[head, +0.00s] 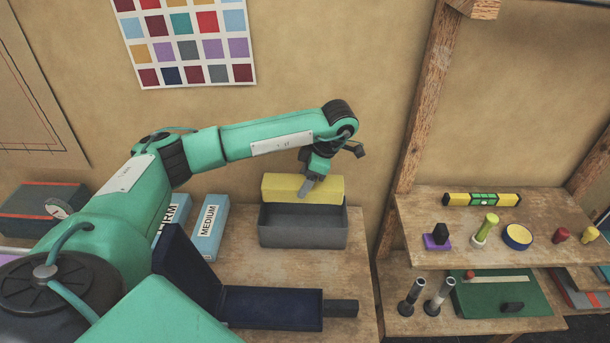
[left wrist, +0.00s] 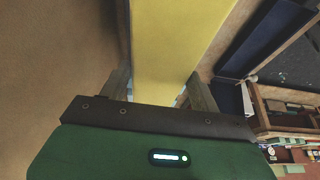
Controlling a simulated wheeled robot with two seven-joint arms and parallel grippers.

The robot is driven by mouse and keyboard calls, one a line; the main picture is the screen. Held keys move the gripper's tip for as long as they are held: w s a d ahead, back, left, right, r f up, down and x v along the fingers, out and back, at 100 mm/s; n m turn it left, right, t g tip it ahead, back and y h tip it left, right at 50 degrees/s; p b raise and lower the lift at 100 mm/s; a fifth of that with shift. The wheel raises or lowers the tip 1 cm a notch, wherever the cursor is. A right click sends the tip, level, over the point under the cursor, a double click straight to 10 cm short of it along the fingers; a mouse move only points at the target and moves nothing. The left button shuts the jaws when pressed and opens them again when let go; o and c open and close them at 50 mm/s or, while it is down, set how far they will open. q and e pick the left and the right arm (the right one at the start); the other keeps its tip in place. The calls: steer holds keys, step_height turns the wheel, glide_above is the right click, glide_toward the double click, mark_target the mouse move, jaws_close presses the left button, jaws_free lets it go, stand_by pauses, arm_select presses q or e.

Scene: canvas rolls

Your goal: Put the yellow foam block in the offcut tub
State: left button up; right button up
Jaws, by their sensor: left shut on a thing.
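The yellow foam block (head: 325,189) is held level above the grey offcut tub (head: 301,234), near its back edge in the head view. My left gripper (head: 307,187) is shut on the block near its middle. In the left wrist view the yellow block (left wrist: 178,50) fills the space between the two fingers of my left gripper (left wrist: 165,93). The block hides part of the tub's back rim, and I cannot tell whether the block touches the tub. My right gripper is not in view.
Blue boxes, one marked MEDIUM (head: 209,228), stand left of the tub. A dark blue open case (head: 270,307) lies in front of it. A wooden post (head: 419,125) rises to the right, beside a shelf (head: 425,208) with small items. The wall is close behind.

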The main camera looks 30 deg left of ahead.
arm_select(q)
steer(key=shift+f, duration=0.25)
steer(key=shift+f+b, duration=0.5)
steer(key=shift+f, duration=0.2)
steer(key=shift+f+b, duration=0.45)
steer(key=shift+f, duration=1)
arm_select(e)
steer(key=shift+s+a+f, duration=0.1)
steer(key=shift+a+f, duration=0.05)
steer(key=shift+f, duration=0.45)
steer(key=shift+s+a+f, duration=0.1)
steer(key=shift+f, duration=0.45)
arm_select(q)
steer(key=o, duration=1.1)
steer(key=shift+c, duration=0.2)
